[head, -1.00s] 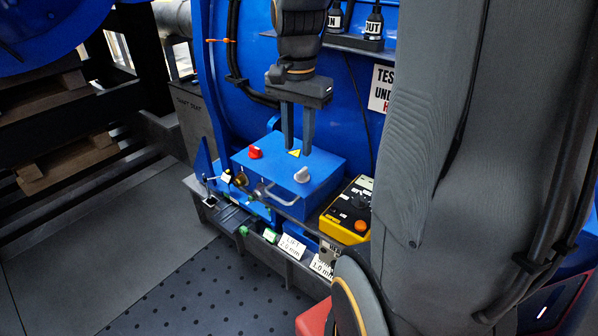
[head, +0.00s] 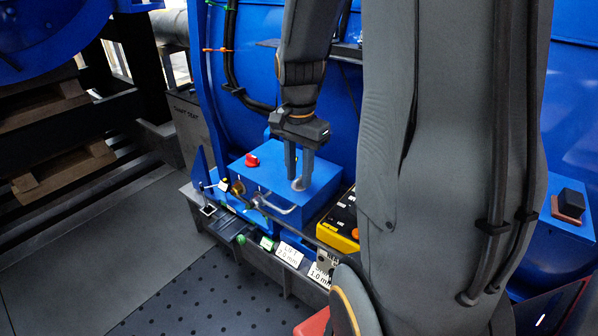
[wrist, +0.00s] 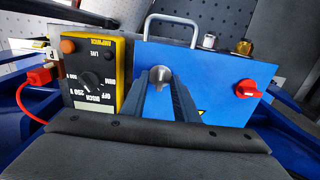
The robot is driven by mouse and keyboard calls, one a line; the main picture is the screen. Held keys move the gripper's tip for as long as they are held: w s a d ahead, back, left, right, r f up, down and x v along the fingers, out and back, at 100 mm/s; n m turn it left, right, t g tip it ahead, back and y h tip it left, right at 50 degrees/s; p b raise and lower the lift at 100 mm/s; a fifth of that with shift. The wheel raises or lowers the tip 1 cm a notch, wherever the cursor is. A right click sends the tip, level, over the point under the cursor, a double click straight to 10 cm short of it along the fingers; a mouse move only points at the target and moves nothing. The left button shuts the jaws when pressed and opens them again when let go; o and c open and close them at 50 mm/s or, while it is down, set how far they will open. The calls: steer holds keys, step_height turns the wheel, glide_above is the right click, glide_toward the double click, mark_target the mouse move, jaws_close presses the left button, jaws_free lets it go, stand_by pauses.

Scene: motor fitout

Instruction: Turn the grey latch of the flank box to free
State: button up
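The flank box (head: 268,176) is a blue box low on the blue motor housing. On its lid are a red latch (head: 252,160) at the left and a grey latch (head: 298,185) at the right. My gripper (head: 298,178) points down at the grey latch, with its two fingers apart. In the wrist view the grey latch (wrist: 159,80) shows between the fingertips of my gripper (wrist: 160,84), and its lower part is partly hidden. I see no clear grip on it. The red latch (wrist: 249,89) lies well to the right there.
A yellow tester (head: 338,222) with a black dial stands close beside the box. A metal handle (head: 275,205) and brass fitting (head: 238,188) stick out of the box's front. Cables run up the housing behind. The perforated floor (head: 190,290) is clear.

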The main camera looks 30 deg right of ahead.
jaws_close()
steer(key=shift+n+p, duration=0.35)
steer(key=shift+n, duration=0.05)
steer(key=n+p, duration=0.2)
steer(key=shift+r+n, duration=0.15)
steer(key=shift+n, duration=0.25)
steer(key=n+p, duration=0.2)
steer(key=n, duration=0.1)
steer(key=shift+n+p, duration=0.3)
steer(key=shift+p, duration=0.1)
steer(key=n+p, duration=0.3)
steer(key=n, duration=0.2)
steer(key=n+p, duration=0.2)
steer(key=n, duration=0.3)
steer(key=shift+w+n, duration=0.1)
steer(key=shift+n, duration=0.4)
